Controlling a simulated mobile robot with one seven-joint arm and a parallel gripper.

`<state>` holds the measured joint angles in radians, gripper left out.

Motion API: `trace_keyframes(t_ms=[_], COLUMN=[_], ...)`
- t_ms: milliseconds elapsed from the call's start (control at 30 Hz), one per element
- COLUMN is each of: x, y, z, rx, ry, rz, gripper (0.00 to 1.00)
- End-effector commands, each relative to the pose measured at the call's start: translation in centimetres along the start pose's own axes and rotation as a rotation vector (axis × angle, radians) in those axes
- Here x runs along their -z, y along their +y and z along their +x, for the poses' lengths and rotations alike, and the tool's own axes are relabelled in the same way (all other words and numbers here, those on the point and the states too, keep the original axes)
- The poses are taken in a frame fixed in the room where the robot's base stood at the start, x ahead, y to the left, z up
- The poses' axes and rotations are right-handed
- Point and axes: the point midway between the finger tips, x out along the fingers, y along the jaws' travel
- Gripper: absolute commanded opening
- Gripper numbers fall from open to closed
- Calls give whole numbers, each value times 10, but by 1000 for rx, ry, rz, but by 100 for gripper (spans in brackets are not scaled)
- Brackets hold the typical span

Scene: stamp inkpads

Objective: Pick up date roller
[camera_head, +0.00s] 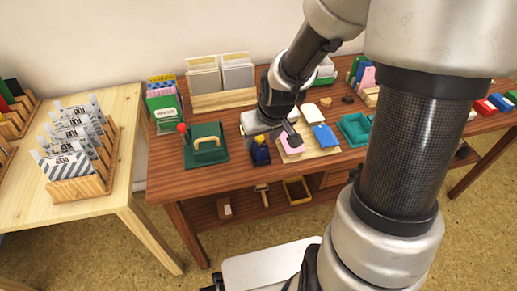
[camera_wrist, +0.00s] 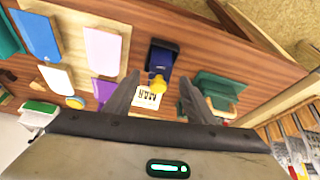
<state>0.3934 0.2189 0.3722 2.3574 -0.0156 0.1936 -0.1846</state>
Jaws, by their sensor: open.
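The likely date roller is a dark blue block with a yellow knob (camera_head: 260,153), standing near the table's front edge left of centre. It also shows in the wrist view (camera_wrist: 161,58), with a white piece printed "MAR" (camera_wrist: 148,98) beside its knob end. My gripper (camera_wrist: 160,80) is open and empty. Its fingers appear on either side of the knob and the printed piece in that view. In the head view my gripper (camera_head: 270,130) is just above and behind the block. The wrist does not show clear contact, and the arm hides part of the area.
A green pad with a wooden handle (camera_head: 207,146) lies to the left. A board with pink and blue pads (camera_head: 322,137) lies close on the right, with a teal tray (camera_head: 355,129) beyond. Card holders (camera_head: 222,80) stand behind. Bare wood (camera_head: 235,170) lies in front.

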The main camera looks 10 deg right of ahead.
Motion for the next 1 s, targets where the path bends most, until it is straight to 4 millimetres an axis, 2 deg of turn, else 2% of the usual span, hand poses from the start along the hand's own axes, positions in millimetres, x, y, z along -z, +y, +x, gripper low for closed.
trace_keyframes(t_ms=[33,200,433,467,733,767,1000], x=[-3,-3,-1,-1,-2,-2,0], y=[0,1,1,1,1,1,2], z=[13,36,37,37,37,37,35], rx=[2,1,0,0,0,0,0], ry=[-2,-1,0,0,0,0,2], rz=[0,-1,0,0,0,0,0], gripper=[50,50,50,48,3,0,0])
